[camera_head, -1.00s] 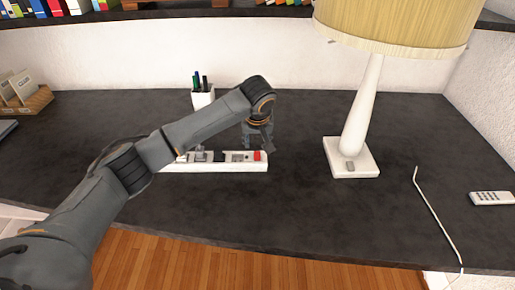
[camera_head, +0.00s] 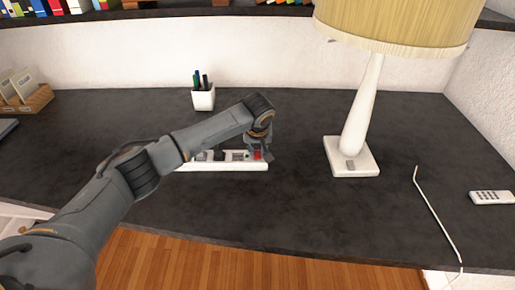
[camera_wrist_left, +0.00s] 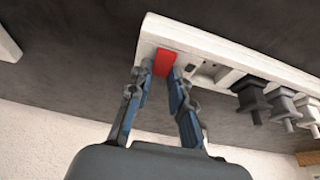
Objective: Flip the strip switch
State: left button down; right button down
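The white power strip (camera_head: 225,167) lies on the dark desk, partly hidden behind my left arm. Its red switch (camera_head: 257,155) is at the right end; it also shows in the left wrist view (camera_wrist_left: 164,63). My left gripper (camera_head: 262,154) is right over that end. In the left wrist view my left gripper (camera_wrist_left: 160,70) has its two fingers apart, with the red switch showing between the fingertips. I cannot tell whether a finger touches the switch. Several plugs (camera_wrist_left: 283,103) sit in the strip's sockets. My right gripper is not in view.
A white pen cup (camera_head: 203,98) stands behind the strip. A lamp (camera_head: 352,158) with a white base stands to the right. A white cable (camera_head: 436,212) and a remote (camera_head: 491,198) lie farther right. The desk in front of the strip is clear.

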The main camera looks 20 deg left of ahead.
pick_arm(q)
jog(key=shift+r, duration=0.1)
jog(key=p, duration=0.2)
jog(key=shift+w+r+g+p, duration=0.2)
jog(key=shift+r+g+p, duration=0.1)
jog(key=shift+g, duration=0.1)
jog(key=shift+f+p, duration=0.1)
jog(key=shift+p, duration=0.25)
jog(key=shift+w+a+f+g+h, duration=0.1)
jog(key=shift+w+f+g+h, duration=0.25)
jog(key=shift+g, duration=0.35)
jog(key=shift+a+f+g+b, duration=0.1)
jog(key=shift+g+b, duration=0.2)
jog(key=shift+b, duration=0.15)
jog(key=shift+s+g+h+b, duration=0.1)
jog(key=shift+g+h+b, duration=0.15)
jog(key=shift+g+b, duration=0.1)
jog(key=c, duration=1.2)
grip_release()
